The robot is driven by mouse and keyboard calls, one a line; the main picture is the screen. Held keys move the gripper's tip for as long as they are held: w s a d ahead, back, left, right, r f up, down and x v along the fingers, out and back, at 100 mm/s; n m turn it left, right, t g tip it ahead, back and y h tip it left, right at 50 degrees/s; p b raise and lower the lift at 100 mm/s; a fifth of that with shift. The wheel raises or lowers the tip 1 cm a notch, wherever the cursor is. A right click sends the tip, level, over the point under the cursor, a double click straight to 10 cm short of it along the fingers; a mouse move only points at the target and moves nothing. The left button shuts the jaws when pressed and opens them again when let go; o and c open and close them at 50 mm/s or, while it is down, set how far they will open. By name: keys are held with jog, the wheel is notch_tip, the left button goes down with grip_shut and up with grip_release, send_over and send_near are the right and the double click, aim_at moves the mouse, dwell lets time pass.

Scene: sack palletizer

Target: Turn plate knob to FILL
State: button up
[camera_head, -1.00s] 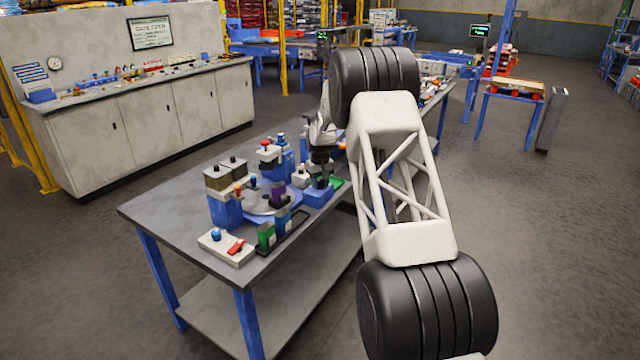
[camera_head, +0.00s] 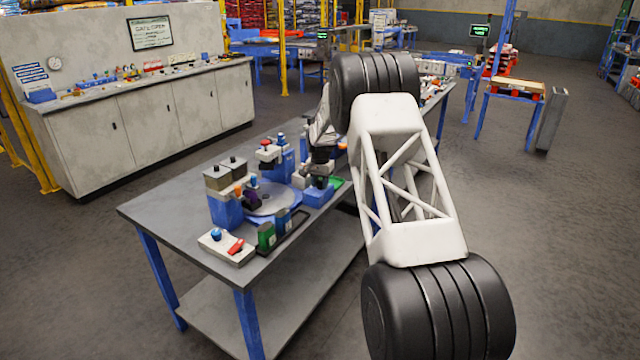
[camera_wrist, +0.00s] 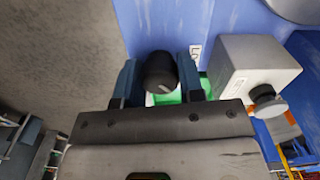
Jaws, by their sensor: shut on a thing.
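The plate knob (camera_wrist: 160,70) is black and round, with a pale pointer mark on its top. In the wrist view it stands between the two fingers of my gripper (camera_wrist: 161,82), which is shut on it. A green patch shows beside the knob; any lettering there is hidden. In the head view my gripper (camera_head: 320,172) is low over the blue base (camera_head: 318,197) at the right of the table station, and the knob is hard to make out. The round grey plate (camera_head: 272,203) lies left of it, with a purple cup (camera_head: 251,198) at its left side.
A white box with a dark round knob (camera_wrist: 258,68) is close to the right of my gripper. Blue dispensers (camera_head: 225,208), a green container (camera_head: 266,237) and a white switch box (camera_head: 226,246) crowd the grey table (camera_head: 160,212). The table's left end is clear.

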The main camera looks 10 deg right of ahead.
aim_at(320, 181)
jog(key=shift+m, duration=1)
jog(key=shift+r, duration=0.1)
jog(key=o, duration=0.9)
jog(key=shift+r, duration=0.1)
jog(key=shift+r, duration=3.75)
